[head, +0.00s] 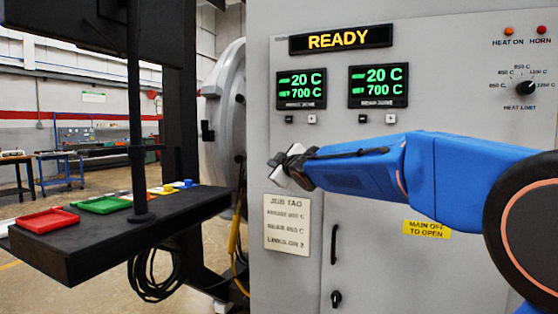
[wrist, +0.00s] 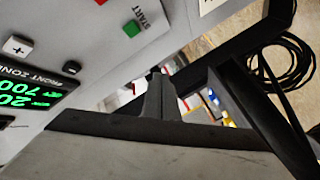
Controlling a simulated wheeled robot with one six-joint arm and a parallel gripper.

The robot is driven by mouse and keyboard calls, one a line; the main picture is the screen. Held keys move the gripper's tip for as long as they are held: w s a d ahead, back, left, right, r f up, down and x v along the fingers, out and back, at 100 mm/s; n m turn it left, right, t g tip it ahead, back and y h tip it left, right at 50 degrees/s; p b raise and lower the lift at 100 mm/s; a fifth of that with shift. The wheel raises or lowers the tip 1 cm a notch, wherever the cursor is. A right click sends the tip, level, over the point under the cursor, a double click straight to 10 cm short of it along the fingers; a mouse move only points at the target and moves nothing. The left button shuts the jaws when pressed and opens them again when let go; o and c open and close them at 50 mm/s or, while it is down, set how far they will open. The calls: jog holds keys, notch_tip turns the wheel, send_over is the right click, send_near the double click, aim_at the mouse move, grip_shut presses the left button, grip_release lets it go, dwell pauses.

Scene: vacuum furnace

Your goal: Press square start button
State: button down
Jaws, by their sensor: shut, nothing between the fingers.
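The green square start button (wrist: 131,29), beside the word START, sits on the grey cabinet panel near the top of the wrist view. In the head view I cannot see it. My gripper (head: 290,168) is in front of the cabinet's left part, below the left display. In the wrist view my gripper's fingers (wrist: 156,76) are together and empty. Their tips are below and right of the green button in the picture, apart from it.
The cabinet (head: 380,285) carries a READY sign (head: 341,39), a left temperature display (head: 301,89) and a right one (head: 378,85). A red button (wrist: 101,2) shows partly near START. A dark shelf (head: 90,250) holds a red tray (head: 47,220) and a green tray (head: 103,205).

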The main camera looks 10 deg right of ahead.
jog(key=shift+w, duration=0.1)
dwell(0.3)
jog(key=w+d, duration=0.5)
jog(key=w, duration=0.2)
dwell(0.5)
jog(key=shift+w+d, duration=0.1)
jog(key=shift+d, duration=0.05)
dwell(1.8)
jog(key=shift+w+d, duration=0.15)
jog(key=shift+w, duration=0.1)
jog(key=shift+w+d, duration=0.3)
jog(key=shift+w, duration=0.05)
dwell(1.0)
jog(key=shift+s+a, duration=0.1)
dwell(0.3)
jog(key=shift+s+a, duration=0.4)
jog(key=shift+s, duration=0.2)
jog(key=shift+s+a, duration=0.75)
jog(key=shift+s, duration=0.3)
jog(key=shift+s+a, duration=0.75)
jog(key=shift+s, duration=0.25)
